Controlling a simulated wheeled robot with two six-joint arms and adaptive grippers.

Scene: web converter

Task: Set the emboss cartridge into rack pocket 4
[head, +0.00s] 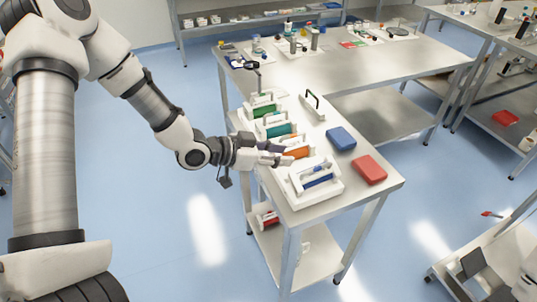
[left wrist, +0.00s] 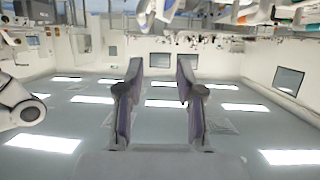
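A row of white rack pockets runs along the left side of the steel table. They hold a green cartridge (head: 264,111), a teal cartridge (head: 281,129), an orange cartridge (head: 298,152) and, in the nearest white holder (head: 328,191), a blue cartridge (head: 318,181). I cannot tell which is the emboss cartridge or read pocket numbers. My left gripper (head: 284,155) is beside the orange cartridge in the head view, partly overlapping its holder. In the left wrist view its fingers (left wrist: 158,100) stand apart with nothing between them. My right gripper does not show.
A blue box (head: 341,139) and a red box (head: 369,170) lie on the right of the rack. A piece with a dark handle (head: 312,105) stands behind them. The steel table (head: 350,79) extends back right with small items. A lower shelf (head: 318,257) holds a red item.

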